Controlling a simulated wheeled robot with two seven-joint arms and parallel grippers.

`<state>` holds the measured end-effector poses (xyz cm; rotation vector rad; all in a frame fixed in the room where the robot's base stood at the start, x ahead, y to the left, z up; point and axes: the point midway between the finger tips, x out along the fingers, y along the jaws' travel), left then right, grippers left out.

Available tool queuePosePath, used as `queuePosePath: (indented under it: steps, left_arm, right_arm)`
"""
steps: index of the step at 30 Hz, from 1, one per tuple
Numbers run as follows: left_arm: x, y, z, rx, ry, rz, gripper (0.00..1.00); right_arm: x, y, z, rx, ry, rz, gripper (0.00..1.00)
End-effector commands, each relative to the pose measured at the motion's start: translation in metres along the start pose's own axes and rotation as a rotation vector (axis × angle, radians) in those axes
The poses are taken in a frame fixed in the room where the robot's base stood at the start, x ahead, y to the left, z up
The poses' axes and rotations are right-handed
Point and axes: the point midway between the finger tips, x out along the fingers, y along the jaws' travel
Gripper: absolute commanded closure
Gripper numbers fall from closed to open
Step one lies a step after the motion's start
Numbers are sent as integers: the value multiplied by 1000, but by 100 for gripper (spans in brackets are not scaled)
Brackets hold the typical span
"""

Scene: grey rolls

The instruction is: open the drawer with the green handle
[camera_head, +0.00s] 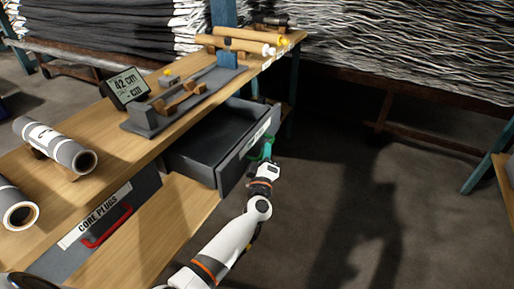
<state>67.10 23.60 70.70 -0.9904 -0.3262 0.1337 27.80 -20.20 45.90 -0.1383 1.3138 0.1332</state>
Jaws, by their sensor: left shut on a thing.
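The drawer with the green handle (235,157) is a dark grey drawer under the wooden bench top. It stands pulled out, and its empty inside shows. A white label on its front is partly covered. The green handle (267,148) is on the drawer front. My left gripper (266,160) is at the handle and shut on it, with the white arm reaching up from the bottom. The fingertips are small and partly hidden. My right gripper is not in view.
A closed drawer labelled "CORE PLUGS" with a red handle (107,227) is at lower left. Grey rolls (55,146), a display reading "42 cm" (125,87) and a grey fixture (185,98) stand on the bench top (95,140). The floor to the right is free.

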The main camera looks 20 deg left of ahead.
Motion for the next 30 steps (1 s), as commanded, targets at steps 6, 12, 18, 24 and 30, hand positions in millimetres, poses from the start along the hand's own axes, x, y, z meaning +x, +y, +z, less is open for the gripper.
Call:
queuePosePath:
  steps: [6, 12, 18, 24, 30]
  left_arm:
    - [-3, 0, -4, 1, 2, 3, 100]
    - [-3, 0, -4, 1, 3, 4, 100]
    - [-2, 0, -4, 1, 2, 3, 67]
    - [-2, -1, -4, 1, 1, 1, 67]
    - [-14, -2, -4, 0, 2, 2, 67]
  right_arm:
    - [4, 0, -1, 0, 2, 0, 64]
    - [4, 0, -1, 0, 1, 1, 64]
    - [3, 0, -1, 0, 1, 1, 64]
    - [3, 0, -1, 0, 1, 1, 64]
    - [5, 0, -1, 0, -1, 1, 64]
